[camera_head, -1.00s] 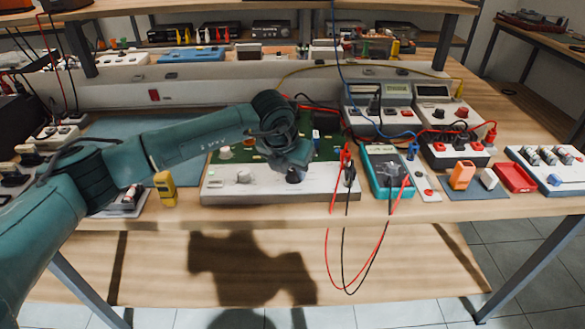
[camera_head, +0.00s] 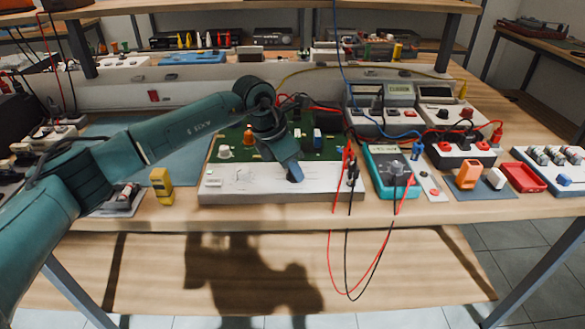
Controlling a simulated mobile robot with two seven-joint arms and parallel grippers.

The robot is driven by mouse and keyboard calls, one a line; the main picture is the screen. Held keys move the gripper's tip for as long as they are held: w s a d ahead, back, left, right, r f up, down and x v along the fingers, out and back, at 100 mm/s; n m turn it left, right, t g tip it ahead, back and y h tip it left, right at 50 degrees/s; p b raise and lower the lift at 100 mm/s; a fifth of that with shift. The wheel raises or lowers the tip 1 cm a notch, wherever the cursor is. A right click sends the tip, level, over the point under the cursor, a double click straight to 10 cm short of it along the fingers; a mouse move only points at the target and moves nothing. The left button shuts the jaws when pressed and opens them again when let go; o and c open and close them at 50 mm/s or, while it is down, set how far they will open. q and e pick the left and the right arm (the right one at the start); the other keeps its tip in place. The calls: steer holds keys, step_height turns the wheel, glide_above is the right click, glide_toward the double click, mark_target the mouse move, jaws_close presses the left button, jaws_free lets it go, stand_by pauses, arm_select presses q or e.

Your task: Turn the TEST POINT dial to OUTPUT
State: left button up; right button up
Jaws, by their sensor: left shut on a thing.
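The light grey control panel (camera_head: 325,185) of a trainer with a green circuit board (camera_head: 236,147) lies near the front edge of the bench. My left gripper (camera_head: 293,174) comes down tilted onto the right part of this panel. It is shut on a dial there, at the panel's surface. The fingers hide most of this dial, so its pointer cannot be seen. A pale dial (camera_head: 243,175) stands further left on the panel. The panel's printed labels are too small to read. My right gripper is not in view.
Red and black leads (camera_head: 335,261) hang over the bench edge just right of the gripper. A teal multimeter (camera_head: 376,174) lies beyond them. A yellow device (camera_head: 161,180) stands left of the panel. Grey instruments (camera_head: 400,95) stand behind on the right.

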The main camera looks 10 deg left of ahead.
arm_select(q)
steer(key=shift+m, duration=0.3)
steer(key=o, duration=0.7)
steer(key=shift+o, duration=1.3)
steer(key=v, duration=1.3)
steer(key=shift+w+r, duration=0.1)
